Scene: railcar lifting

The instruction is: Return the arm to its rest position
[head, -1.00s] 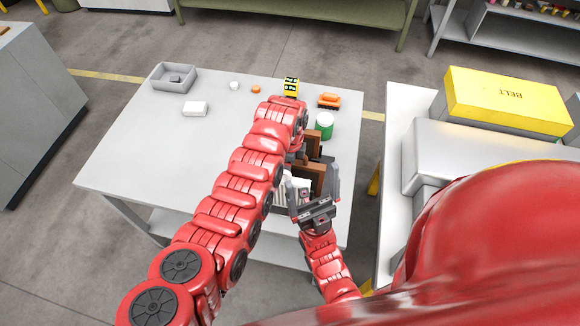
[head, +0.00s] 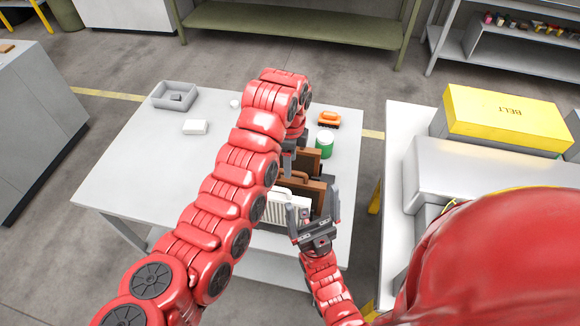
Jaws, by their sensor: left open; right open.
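My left arm reaches from the lower left across the grey table (head: 135,160). Its gripper (head: 287,163) points down over the brown holder. It is open, though my arm partly covers it. My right gripper (head: 315,218) is open and empty, fingers up, at the table's near right side. A brown upright holder (head: 316,190) and a white ribbed piece (head: 290,208) stand just beyond and left of it. I cannot tell whether they touch it. An orange railcar-like toy (head: 328,118) sits at the far right of the table.
A green-sided can (head: 324,145) stands near the orange toy. A grey tray (head: 174,96), a white box (head: 195,127) and a small white round piece (head: 235,104) are at the table's left and back.

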